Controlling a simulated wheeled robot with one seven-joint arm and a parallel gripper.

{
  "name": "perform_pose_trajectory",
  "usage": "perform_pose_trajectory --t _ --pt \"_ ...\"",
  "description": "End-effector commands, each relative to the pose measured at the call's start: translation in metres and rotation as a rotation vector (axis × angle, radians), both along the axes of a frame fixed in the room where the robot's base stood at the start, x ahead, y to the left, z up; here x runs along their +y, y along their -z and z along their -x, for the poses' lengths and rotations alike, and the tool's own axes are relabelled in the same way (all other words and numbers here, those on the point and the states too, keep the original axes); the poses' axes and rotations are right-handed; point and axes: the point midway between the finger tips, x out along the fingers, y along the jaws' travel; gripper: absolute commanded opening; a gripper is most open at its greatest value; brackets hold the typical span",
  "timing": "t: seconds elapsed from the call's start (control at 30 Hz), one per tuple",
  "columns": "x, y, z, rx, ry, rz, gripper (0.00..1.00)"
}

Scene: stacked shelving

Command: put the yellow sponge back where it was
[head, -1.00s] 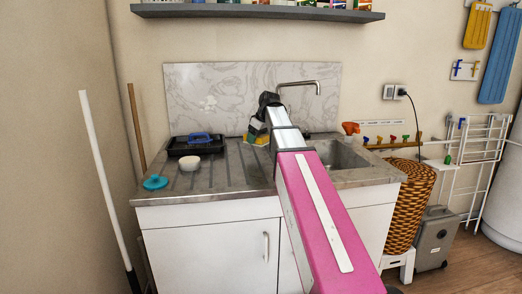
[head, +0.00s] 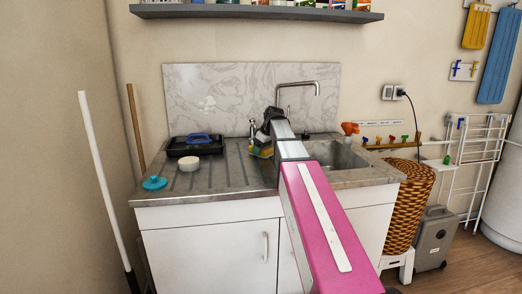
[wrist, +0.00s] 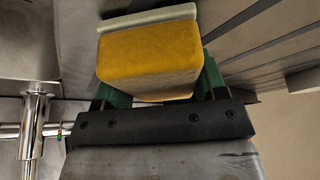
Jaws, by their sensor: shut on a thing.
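The yellow sponge (wrist: 150,58) fills the upper middle of the wrist view, with a pale layer along its far edge. My gripper (wrist: 160,88) is shut on it, with a green finger at each side. In the head view the sponge (head: 265,152) is a small yellow patch at my gripper (head: 261,147), low over the sink unit between the grooved drainboard (head: 225,172) and the basin. My arm hides part of this spot. I cannot tell whether the sponge touches the counter.
The basin (head: 338,156) and tall tap (head: 299,84) are to the right and behind. A small metallic item (head: 252,128) stands just behind my gripper. A black tray (head: 190,147), white bowl (head: 190,163) and teal lid (head: 154,183) are left. The drainboard's middle is clear.

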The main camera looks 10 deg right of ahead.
Motion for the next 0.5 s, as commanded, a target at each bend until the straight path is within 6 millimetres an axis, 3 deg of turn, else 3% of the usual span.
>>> perform_pose_trajectory --t 0.1,0.13,0.2,0.5 --pt "0.0 0.003 0.0001 0.0 0.0 0.0 0.46" --pt "0.0001 0.0028 0.0001 0.0 0.0 0.0 0.72" --pt "0.0 0.0026 0.0 0.0 0.0 0.0 0.91" --pt "0.0 0.0016 0.0 0.0 0.0 0.0 0.91"
